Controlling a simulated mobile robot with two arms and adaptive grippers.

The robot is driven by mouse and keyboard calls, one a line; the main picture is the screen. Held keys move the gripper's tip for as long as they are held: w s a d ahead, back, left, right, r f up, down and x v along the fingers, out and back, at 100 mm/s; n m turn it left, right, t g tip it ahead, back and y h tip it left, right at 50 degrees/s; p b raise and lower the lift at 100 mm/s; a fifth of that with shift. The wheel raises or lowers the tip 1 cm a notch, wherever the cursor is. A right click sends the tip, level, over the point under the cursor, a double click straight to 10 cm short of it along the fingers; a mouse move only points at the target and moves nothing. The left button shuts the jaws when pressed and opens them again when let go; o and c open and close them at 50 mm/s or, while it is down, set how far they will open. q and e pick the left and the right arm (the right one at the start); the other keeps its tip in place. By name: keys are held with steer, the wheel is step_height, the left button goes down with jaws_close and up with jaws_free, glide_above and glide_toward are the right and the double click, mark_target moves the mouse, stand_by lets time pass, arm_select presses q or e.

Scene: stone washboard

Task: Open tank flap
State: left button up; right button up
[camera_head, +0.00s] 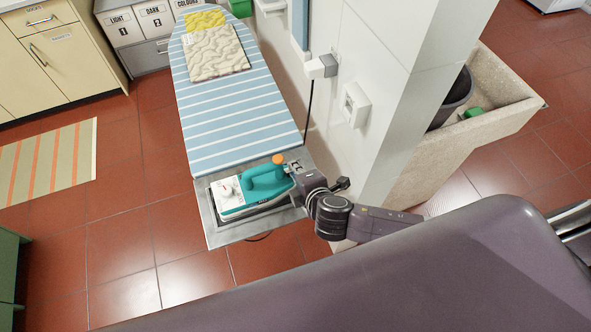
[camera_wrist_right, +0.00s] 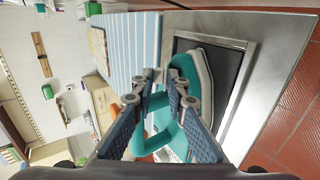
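A teal and white iron (camera_head: 250,192) lies on the grey metal rest (camera_head: 225,232) at the near end of the ironing board. It has a teal handle, a round dial on its white left end and an orange part (camera_head: 278,159) at its right end. I cannot make out the tank flap for certain. My right gripper (camera_head: 293,170) is at the right end of the iron, close to the orange part. In the right wrist view, its two fingers (camera_wrist_right: 165,78) are apart, with teal parts of the iron (camera_wrist_right: 160,110) showing between and behind them. My left gripper is out of view.
The striped ironing board (camera_head: 235,110) extends away, with a folded cream cloth (camera_head: 215,55) and a yellow cloth (camera_head: 205,20) at its far end. A white wall with a socket (camera_head: 355,103) stands close on the right. A stone basin (camera_head: 510,110) is beyond it. Red tiled floor is open at left.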

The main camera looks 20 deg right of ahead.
jaws_close()
steer(key=shift+r, duration=0.1)
steer(key=shift+w+r, duration=0.1)
steer(key=shift+w, duration=0.05)
steer(key=w+g, duration=0.1)
steer(key=g, duration=0.1)
steer(key=w+r+g, duration=0.1)
steer(key=g, duration=0.2)
steer(key=shift+w+a+r, duration=0.1)
steer(key=shift+w+r, duration=0.05)
steer(key=shift+r, duration=0.05)
steer(key=shift+w+r+g, duration=0.1)
steer(key=shift+w+g, duration=0.4)
steer(key=shift+g, duration=0.5)
steer(key=shift+c, duration=0.4)
jaws_free()
steer(key=shift+s, duration=0.15)
steer(key=shift+o, duration=1.2)
steer(key=shift+f, duration=0.2)
steer(key=o, duration=0.4)
steer(key=shift+s+r, duration=0.1)
